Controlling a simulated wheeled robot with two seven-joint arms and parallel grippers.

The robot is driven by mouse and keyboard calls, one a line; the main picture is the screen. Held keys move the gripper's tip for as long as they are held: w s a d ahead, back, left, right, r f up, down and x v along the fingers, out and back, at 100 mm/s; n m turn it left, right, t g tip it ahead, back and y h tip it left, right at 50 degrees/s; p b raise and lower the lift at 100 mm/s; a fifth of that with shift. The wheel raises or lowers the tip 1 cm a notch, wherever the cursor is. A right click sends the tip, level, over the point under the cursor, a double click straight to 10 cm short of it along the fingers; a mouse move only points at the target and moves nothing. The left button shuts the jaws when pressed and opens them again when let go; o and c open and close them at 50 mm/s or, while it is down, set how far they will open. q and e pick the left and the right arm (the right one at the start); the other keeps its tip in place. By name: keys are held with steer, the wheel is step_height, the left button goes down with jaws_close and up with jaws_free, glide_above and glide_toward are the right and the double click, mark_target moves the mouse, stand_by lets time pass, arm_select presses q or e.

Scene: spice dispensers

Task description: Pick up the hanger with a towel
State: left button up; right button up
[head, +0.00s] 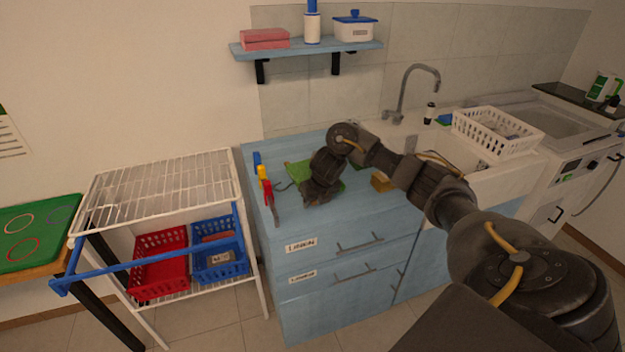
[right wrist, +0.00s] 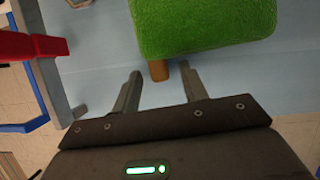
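The green towel (head: 299,172) lies on the blue counter, partly hidden behind my right gripper (head: 309,197) in the head view. A thin grey hook shows at its left. In the right wrist view the towel (right wrist: 200,24) fills the top, with the brown wooden end of the hanger (right wrist: 159,71) sticking out below it. My right gripper (right wrist: 160,88) is open. The wooden end is between or just beyond its fingertips; I cannot tell whether they touch. Nothing is clamped. My left gripper is not in view.
Blue, yellow and red-handled objects (head: 267,190) line the counter's left edge. A white wire rack (head: 160,185) with red (head: 160,275) and blue baskets (head: 218,262) stands left. A small yellow-brown block (head: 381,182) is right of the gripper. The front counter top is clear.

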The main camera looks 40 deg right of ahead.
jaws_close()
steer(key=shift+w+r, duration=0.1)
steer(key=shift+r, duration=0.05)
